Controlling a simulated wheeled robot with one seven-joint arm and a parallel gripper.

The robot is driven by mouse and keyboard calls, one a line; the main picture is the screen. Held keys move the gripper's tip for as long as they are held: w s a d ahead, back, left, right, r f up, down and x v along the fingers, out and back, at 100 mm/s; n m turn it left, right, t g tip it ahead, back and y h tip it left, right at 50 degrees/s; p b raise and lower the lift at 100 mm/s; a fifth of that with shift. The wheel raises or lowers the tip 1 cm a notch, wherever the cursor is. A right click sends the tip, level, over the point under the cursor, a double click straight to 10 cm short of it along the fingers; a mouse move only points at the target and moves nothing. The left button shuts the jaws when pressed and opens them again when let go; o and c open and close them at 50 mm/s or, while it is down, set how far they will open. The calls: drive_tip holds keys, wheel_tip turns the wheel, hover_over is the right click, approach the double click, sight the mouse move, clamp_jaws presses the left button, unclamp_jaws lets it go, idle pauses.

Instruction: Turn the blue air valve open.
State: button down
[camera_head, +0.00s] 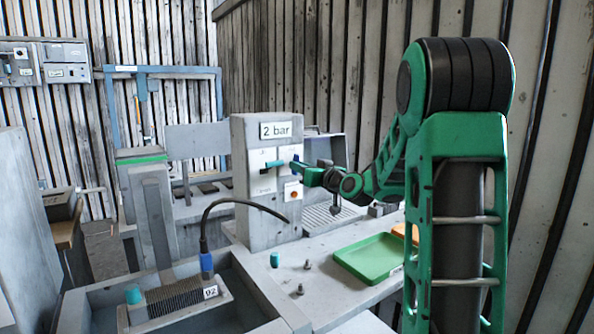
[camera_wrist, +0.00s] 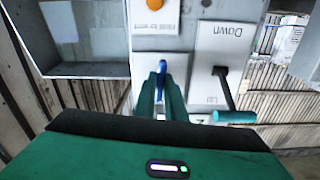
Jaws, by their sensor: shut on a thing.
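The blue air valve (camera_wrist: 162,68) is on a white panel of the grey housing, and its blue handle shows between my fingertips in the wrist view. In the head view a small blue part of the valve (camera_head: 295,159) shows at the tip of my gripper (camera_head: 303,170). In the wrist view my gripper (camera_wrist: 161,88) has its two teal fingers closed around the handle from both sides. The fingers hide part of the handle and the label behind it. The handle's exact angle is hard to tell.
Beside the valve is a black lever with a teal grip (camera_wrist: 235,117) on a panel marked "Down". An orange button (camera_head: 293,191) is close below the valve in the head view. A green tray (camera_head: 371,258) and several small pegs are on the bench. A black hose (camera_head: 238,201) arches at left.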

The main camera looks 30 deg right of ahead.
drive_tip(key=shift+f+n, duration=0.25)
drive_tip(key=shift+n, duration=0.35)
drive_tip(key=c, duration=1.8)
unclamp_jaws()
drive_tip(key=shift+r, duration=0.15)
drive_tip(key=shift+s, duration=0.1)
drive_tip(key=s, duration=1)
drive_tip(key=shift+s+d, duration=0.15)
drive_tip(key=shift+s, duration=0.1)
